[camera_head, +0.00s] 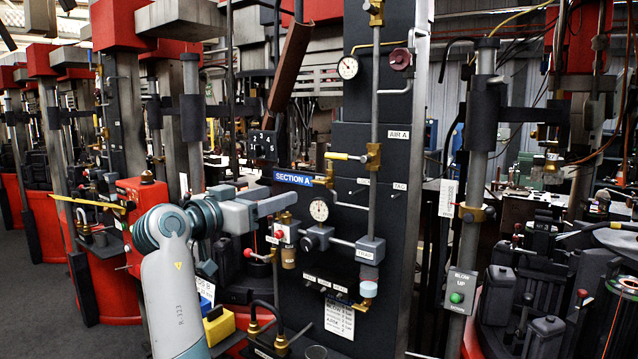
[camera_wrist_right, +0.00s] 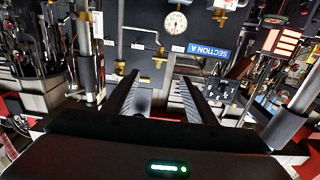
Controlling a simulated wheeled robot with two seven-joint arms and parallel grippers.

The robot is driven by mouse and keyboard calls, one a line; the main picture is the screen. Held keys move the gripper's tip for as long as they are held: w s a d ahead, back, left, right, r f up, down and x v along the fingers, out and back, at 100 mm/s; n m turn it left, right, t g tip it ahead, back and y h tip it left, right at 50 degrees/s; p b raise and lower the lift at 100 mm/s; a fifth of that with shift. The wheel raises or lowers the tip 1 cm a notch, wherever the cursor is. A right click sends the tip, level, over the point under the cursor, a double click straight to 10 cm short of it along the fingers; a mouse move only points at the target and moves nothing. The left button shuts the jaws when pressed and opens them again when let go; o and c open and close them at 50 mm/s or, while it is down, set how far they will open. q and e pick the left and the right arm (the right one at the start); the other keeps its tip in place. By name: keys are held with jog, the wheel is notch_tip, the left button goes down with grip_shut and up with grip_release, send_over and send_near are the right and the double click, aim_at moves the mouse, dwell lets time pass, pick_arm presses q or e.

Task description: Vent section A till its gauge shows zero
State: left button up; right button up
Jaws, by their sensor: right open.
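The blue SECTION A label (camera_head: 293,178) is on the dark panel (camera_head: 350,230). A white round gauge (camera_head: 319,210) sits just below and right of it; its needle is too small to read. The gauge shows upside down in the right wrist view (camera_wrist_right: 176,22), beside the label (camera_wrist_right: 202,53). A brass valve with a yellow handle (camera_head: 328,172) is above this gauge. A longer yellow lever (camera_head: 346,156) joins a brass valve (camera_head: 373,157) on the vertical pipe. My right gripper (camera_head: 282,204) is left of the gauge, open and empty; its fingers (camera_wrist_right: 157,85) are apart.
A second gauge (camera_head: 348,67) and a dark red knob (camera_head: 401,59) are higher up, near the AIR A label (camera_head: 398,134). A black counter box (camera_head: 263,145) is left of the panel. A green-button box (camera_head: 460,291) is at right.

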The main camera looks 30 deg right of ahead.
jog(key=p, duration=0.3)
send_near(317, 182)
jog(key=d, duration=0.3)
pick_arm(q)
jog(key=s+a+f+g+p, duration=0.1)
jog(key=s+p, duration=0.1)
jog(key=s, duration=0.5)
jog(key=shift+a, duration=0.25)
pick_arm(e)
jog(key=x, duration=0.4)
jog(key=w+x, duration=0.1)
jog(key=x, duration=0.3)
jog(key=shift+a+f, duration=0.1)
jog(key=shift+a, duration=0.05)
pick_arm(q)
jog(key=shift+s+f, duration=0.1)
pick_arm(e)
jog(key=c, duration=1.1)
